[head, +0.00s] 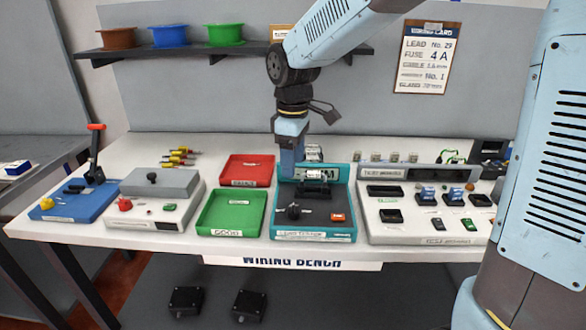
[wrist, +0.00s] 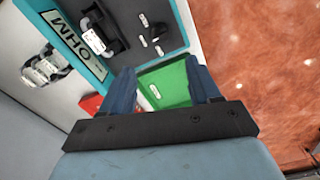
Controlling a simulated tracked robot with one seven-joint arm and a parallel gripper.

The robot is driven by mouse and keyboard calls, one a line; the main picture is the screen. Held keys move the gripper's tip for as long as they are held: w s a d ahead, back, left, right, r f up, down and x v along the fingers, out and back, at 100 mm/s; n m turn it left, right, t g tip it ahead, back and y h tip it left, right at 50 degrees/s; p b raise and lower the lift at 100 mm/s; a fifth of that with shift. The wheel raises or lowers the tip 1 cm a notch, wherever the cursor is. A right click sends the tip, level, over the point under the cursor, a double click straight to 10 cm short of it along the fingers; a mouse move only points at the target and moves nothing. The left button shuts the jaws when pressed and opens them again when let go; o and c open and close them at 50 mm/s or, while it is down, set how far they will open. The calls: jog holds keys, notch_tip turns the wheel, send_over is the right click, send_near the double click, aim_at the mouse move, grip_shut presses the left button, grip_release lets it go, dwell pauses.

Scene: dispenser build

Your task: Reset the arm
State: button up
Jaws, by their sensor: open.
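My arm reaches over the bench from the upper right in the head view. My gripper (head: 291,176) points down above the back left part of the teal-edged station (head: 315,236). In the wrist view my gripper (wrist: 165,72) shows two blue fingers spread apart, with nothing held between them. The green tray (wrist: 165,86) shows between and beyond the fingers. The teal station (wrist: 187,22) with its OHM label (wrist: 68,42) is at the upper left of that view.
The green tray (head: 231,229) and red tray (head: 247,170) stand left of the station. A grey panel (head: 430,226) with several small parts is to its right. A blue base with a red-handled lever (head: 95,150) is at the far left. Spools (head: 169,36) sit on the shelf.

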dwell(0.3)
jog(key=s+d+r+m+t, duration=0.2)
jog(key=s+d+r+m, duration=0.2)
jog(key=s+d+m, duration=0.3)
jog(key=s+d+r+m+t, duration=0.3)
jog(key=s+d+m, duration=0.4)
jog(key=d, duration=1)
jog(key=s+r, duration=0.1)
jog(key=s, duration=0.1)
jog(key=shift+s+d+m+t, duration=0.25)
jog(key=shift+s+m+t, duration=0.05)
jog(key=shift+s, duration=0.05)
